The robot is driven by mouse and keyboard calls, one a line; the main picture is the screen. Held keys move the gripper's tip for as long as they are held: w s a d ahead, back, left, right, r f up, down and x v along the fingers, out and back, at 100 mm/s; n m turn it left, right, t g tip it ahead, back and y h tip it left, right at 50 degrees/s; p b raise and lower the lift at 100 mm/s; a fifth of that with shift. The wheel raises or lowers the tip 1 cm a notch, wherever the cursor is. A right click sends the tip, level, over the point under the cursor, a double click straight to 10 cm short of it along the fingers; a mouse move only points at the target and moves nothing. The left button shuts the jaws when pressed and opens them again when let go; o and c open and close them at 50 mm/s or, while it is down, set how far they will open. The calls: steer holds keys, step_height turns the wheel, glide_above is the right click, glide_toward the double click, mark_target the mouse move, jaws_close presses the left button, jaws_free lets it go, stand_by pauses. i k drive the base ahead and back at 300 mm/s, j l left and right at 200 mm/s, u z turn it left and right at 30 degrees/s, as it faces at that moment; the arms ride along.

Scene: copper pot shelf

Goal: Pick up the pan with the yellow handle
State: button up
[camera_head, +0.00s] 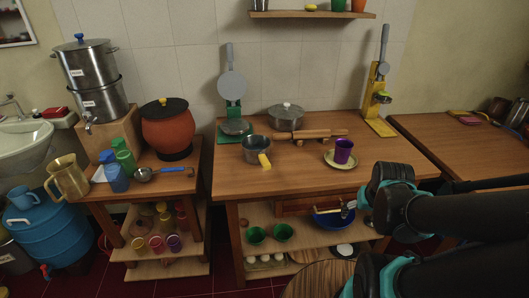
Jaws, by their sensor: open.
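The pan with the yellow handle (256,147) is a small grey metal pan standing upright on the wooden table. Its short yellow handle (264,161) points toward the table's front edge.
A rolling pin (304,134) and a lidded pot (286,115) lie behind and right of the pan. A purple cup (343,150) stands on a saucer (332,162) farther right. The tabletop in front of the pan is clear.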

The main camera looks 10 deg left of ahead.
mark_target(260, 156)
steer(key=k+j+z, duration=0.1)
steer(key=j, duration=0.45)
steer(key=k+j, duration=0.1)
steer(key=j, duration=0.5)
steer(key=k+j+z, duration=0.15)
steer(key=j, duration=0.4)
steer(key=k+j+z, duration=0.1)
steer(key=j, duration=0.45)
steer(key=k+j, duration=0.2)
steer(key=j, duration=0.3)
steer(key=k+j+z, duration=0.15)
steer(key=j, duration=0.4)
steer(key=k+j+z, duration=0.1)
steer(key=j, duration=0.4)
steer(key=k+j, duration=0.3)
steer(key=j, duration=0.2)
steer(key=z, duration=0.05)
